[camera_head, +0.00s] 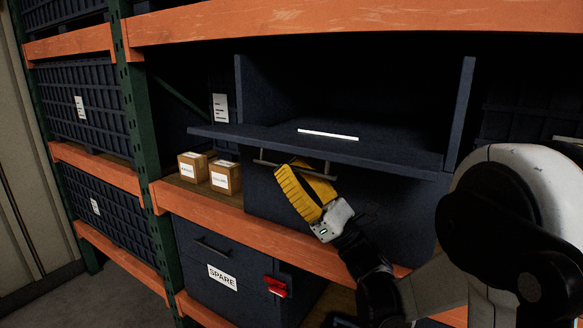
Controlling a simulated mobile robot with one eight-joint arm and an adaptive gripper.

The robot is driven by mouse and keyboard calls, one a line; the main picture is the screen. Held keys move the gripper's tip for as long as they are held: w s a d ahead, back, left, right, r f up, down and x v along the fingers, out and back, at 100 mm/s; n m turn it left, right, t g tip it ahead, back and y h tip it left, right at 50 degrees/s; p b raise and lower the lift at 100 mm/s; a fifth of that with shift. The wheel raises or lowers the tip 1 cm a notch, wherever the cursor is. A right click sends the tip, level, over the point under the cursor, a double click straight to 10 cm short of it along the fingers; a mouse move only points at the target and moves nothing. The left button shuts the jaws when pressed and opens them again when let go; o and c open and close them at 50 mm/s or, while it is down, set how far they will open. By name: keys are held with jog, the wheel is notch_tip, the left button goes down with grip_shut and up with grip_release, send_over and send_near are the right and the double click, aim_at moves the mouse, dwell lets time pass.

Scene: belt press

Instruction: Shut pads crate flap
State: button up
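A dark blue crate (350,212) sits on the middle shelf with its upper front open. Its flap (410,159) lies folded out toward me, roughly level, with a white label (328,134) seen too flat to read. A bar handle (265,163) shows just below the flap's front edge. I cannot read the word pads on it. My gripper (290,172), with yellow fingers, is just under the flap, at the handle and partly over it. I cannot tell whether the fingers touch or grip the handle, or how far apart they are.
Two small cardboard boxes (225,178) stand on the shelf left of the crate. Below is a crate labelled SPARE (190,250) with a red latch (276,287). Orange shelf beams (220,225) and a green upright (144,150) frame the bay. My arm fills the lower right.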

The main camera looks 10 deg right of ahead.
grip_shut()
jog(key=shift+r, duration=0.1)
